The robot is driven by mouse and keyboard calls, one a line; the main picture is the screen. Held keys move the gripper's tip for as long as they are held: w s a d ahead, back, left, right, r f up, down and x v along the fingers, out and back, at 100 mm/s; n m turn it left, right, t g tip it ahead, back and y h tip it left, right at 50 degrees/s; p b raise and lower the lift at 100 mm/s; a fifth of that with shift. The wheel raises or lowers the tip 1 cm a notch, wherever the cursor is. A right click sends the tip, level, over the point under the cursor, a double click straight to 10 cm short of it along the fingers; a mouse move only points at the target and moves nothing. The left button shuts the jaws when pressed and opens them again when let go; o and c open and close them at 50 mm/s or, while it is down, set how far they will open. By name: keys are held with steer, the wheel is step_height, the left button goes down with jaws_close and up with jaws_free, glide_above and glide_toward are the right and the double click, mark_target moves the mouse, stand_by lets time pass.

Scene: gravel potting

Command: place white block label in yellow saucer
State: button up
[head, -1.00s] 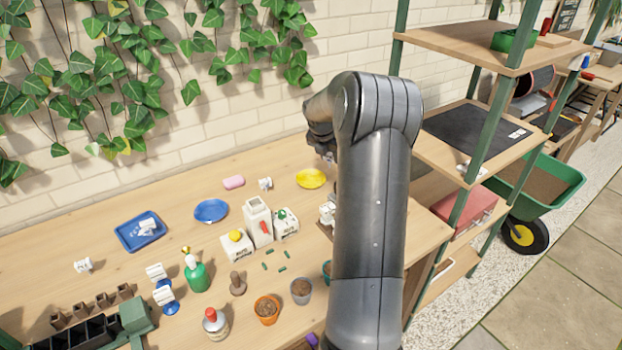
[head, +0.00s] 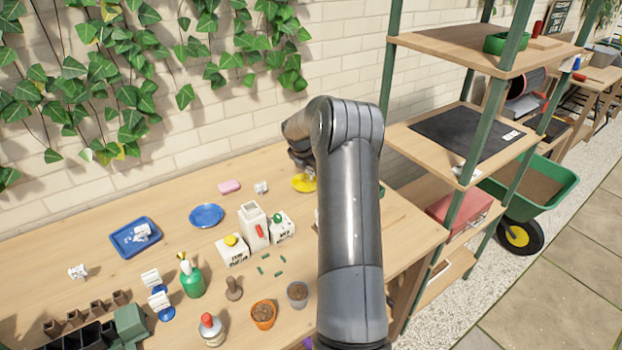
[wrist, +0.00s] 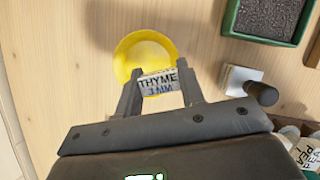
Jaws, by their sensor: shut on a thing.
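The yellow saucer (head: 304,183) lies on the bench near the wall, partly hidden by my arm in the head view. In the wrist view the yellow saucer (wrist: 146,48) is under and just beyond my fingertips. My gripper (wrist: 160,82) is shut on a white block label (wrist: 159,80) with dark lettering that reads THYME. The block overlaps the saucer's near part in that view. I cannot tell whether it touches the saucer. In the head view my arm hides the block.
A green tray of dark soil (wrist: 265,16) and a white block with a dark handle (wrist: 243,80) are to the right in the wrist view.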

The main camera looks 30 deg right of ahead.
mark_target(310, 173)
steer(key=shift+f, duration=2)
steer(key=shift+f, duration=0.1)
steer(key=o, duration=1)
steer(key=shift+c, duration=0.2)
